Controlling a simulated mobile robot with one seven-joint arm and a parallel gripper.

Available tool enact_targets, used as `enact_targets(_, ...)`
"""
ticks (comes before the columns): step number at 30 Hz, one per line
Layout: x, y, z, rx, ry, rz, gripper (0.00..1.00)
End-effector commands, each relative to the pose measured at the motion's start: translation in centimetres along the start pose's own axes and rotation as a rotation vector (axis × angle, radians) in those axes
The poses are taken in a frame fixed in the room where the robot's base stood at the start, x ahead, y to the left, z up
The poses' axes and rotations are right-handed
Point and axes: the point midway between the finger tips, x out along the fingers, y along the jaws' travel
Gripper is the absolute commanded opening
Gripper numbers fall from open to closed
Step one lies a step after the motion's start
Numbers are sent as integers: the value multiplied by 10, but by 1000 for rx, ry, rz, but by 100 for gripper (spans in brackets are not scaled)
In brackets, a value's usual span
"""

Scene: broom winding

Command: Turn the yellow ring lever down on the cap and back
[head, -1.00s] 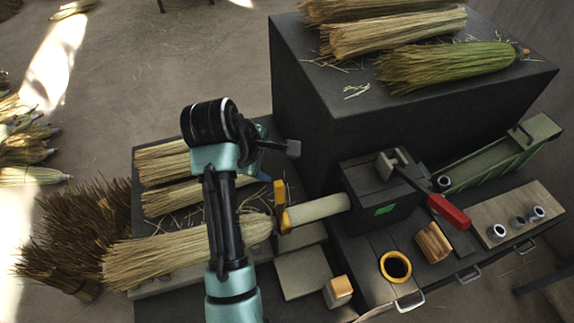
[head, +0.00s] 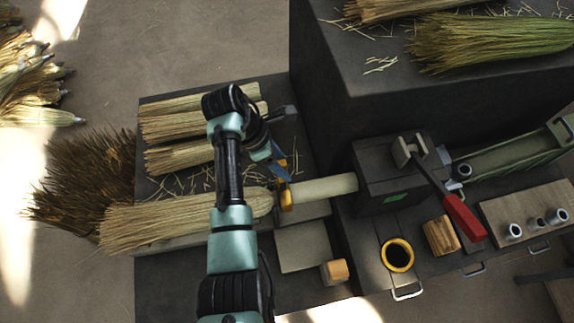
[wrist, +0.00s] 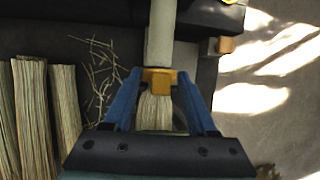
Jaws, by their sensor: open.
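The yellow ring lever (head: 285,195) sits around the joint where the straw broom head (head: 175,220) meets the pale round handle (head: 325,188). A yellow tab shows above the ring, partly behind my gripper. My gripper (head: 282,168) is at this ring from above, its blue fingers pointing down. In the wrist view my open gripper (wrist: 159,76) has one blue finger on each side of the yellow ring lever (wrist: 160,82). I cannot tell whether the fingers touch it. No separate cap can be made out.
A dark machine block (head: 395,175) with a red-handled lever (head: 463,217) holds the handle's right end. Another yellow ring (head: 397,255) rims a black cup on the bench. Straw bundles (head: 180,128) lie behind the broom. A tall dark box (head: 350,70) stands at the back.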

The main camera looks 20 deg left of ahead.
Motion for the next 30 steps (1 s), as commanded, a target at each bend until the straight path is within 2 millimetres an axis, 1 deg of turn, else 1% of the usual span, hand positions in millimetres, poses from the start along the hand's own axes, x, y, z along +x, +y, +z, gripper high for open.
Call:
enact_targets(1, 8, -2, 0, 0, 1, -4, 57)
enact_targets(3, 18, -1, 0, 0, 1, -3, 57)
enact_targets(7, 29, 0, 0, 1, 1, -1, 57)
enact_targets(11, 33, 0, 0, 2, 1, 0, 57)
enact_targets(17, 34, 0, 0, 2, 0, 1, 57)
enact_targets(18, 34, 0, 0, 2, 0, 1, 56)
enact_targets(23, 33, 0, 0, 2, 0, 1, 27)
enact_targets(27, 33, 0, 0, 2, 0, 1, 2)
enact_targets(28, 33, 0, 0, 2, 0, 1, 0)
enact_targets(30, 33, 0, 0, 2, 0, 1, 0)
